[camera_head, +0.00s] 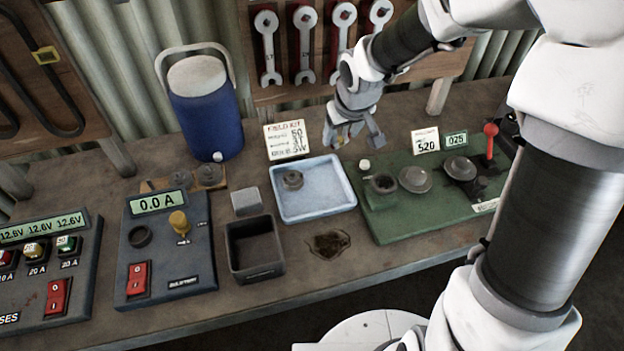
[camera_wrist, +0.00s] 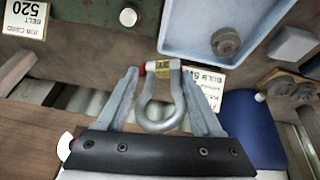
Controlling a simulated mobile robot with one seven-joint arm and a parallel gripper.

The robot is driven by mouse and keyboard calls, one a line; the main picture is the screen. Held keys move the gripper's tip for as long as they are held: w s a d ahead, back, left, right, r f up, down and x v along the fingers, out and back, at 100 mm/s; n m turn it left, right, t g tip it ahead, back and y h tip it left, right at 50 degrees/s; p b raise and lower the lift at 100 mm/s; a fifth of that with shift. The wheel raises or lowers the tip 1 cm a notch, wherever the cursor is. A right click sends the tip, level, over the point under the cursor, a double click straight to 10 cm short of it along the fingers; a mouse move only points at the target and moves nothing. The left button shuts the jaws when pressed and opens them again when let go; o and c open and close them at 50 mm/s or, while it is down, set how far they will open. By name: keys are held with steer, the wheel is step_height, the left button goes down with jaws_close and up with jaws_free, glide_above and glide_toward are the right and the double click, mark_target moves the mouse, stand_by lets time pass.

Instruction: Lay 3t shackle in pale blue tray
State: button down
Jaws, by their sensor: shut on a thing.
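My gripper (camera_head: 354,138) is above the back of the bench, behind and to the right of the pale blue tray (camera_head: 335,186). In the wrist view my gripper (camera_wrist: 160,72) is shut on a grey bow shackle (camera_wrist: 161,124) with a yellow label and a red pin end; its bow points toward the palm. The shackle is hard to make out in the head view. The tray (camera_wrist: 178,40) is also in the wrist view, apart from the shackle. A small round grey part (camera_head: 292,180) lies at the tray's back left; the rest of its floor is bare.
A field kit card (camera_head: 286,140) stands behind the tray. A green fixture board (camera_head: 420,215) with round parts and a red-knobbed lever is to the right. A dark open bin (camera_head: 254,248) and grey block (camera_head: 246,202) are left. A blue cooler (camera_head: 207,120) stands at the back.

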steer(key=s+a+f+b, duration=0.1)
steer(key=a, duration=0.1)
steer(key=s+a+f+b, duration=0.1)
steer(key=s+a+f, duration=0.1)
steer(key=s+a+f+b, duration=0.1)
steer(key=a+f, duration=0.1)
steer(key=shift+s+a, duration=0.1)
steer(key=shift+s, duration=0.3)
steer(key=shift+f+b, duration=0.8)
steer(key=shift+f, duration=1.1)
